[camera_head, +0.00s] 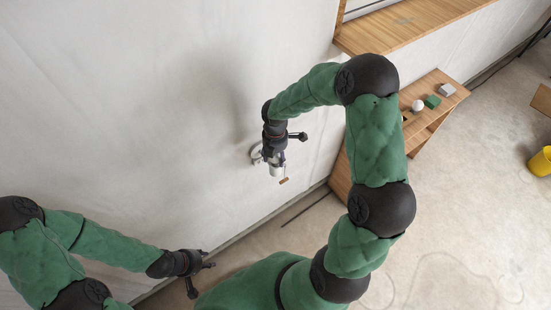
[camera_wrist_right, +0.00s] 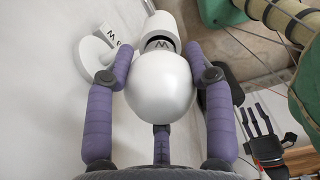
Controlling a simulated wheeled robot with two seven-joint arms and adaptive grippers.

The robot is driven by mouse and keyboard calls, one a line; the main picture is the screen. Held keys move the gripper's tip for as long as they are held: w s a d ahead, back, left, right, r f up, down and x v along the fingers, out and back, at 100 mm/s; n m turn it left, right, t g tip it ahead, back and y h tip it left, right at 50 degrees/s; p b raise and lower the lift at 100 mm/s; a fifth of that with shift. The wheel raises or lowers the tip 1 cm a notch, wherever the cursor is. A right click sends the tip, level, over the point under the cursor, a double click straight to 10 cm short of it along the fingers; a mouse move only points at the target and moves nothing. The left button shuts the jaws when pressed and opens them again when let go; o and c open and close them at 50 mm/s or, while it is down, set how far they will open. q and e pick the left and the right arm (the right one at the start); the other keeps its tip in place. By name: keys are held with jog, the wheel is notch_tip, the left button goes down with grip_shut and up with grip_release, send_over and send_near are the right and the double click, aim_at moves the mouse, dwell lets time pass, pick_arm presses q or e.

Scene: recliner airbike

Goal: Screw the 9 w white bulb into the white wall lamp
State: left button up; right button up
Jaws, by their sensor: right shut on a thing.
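The white wall lamp (camera_head: 257,153) is mounted on the wall. In the right wrist view its round base (camera_wrist_right: 92,55) and white cylindrical holder (camera_wrist_right: 158,24) show. My right gripper (camera_wrist_right: 158,75) is shut on the white bulb (camera_wrist_right: 158,92), its purple fingers around the globe. The bulb's neck, marked with a W, points to the holder's dark opening and lines up with it. I cannot tell how deep it sits. In the head view my right gripper (camera_head: 275,150) is at the lamp and the bulb is mostly hidden. My left gripper (camera_head: 202,275) is open and empty, low by the wall.
A wooden bench (camera_head: 425,125) at the right holds a white ball-like object (camera_head: 417,105), a green box (camera_head: 432,101) and a grey box (camera_head: 447,89). A wooden shelf (camera_head: 410,25) is above it. A yellow bucket (camera_head: 541,162) stands far right. The floor between is clear.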

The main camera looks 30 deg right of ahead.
jog(key=m, duration=0.1)
jog(key=m+b, duration=0.2)
jog(key=m, duration=0.1)
jog(key=shift+a+f, duration=0.1)
jog(key=shift+f, duration=0.15)
jog(key=shift+r+m+b, duration=0.15)
jog(key=shift+m+b, duration=0.25)
jog(key=shift+m, duration=0.4)
jog(key=o, duration=0.9)
jog(key=shift+o, duration=0.8)
jog(key=shift+a+r, duration=0.1)
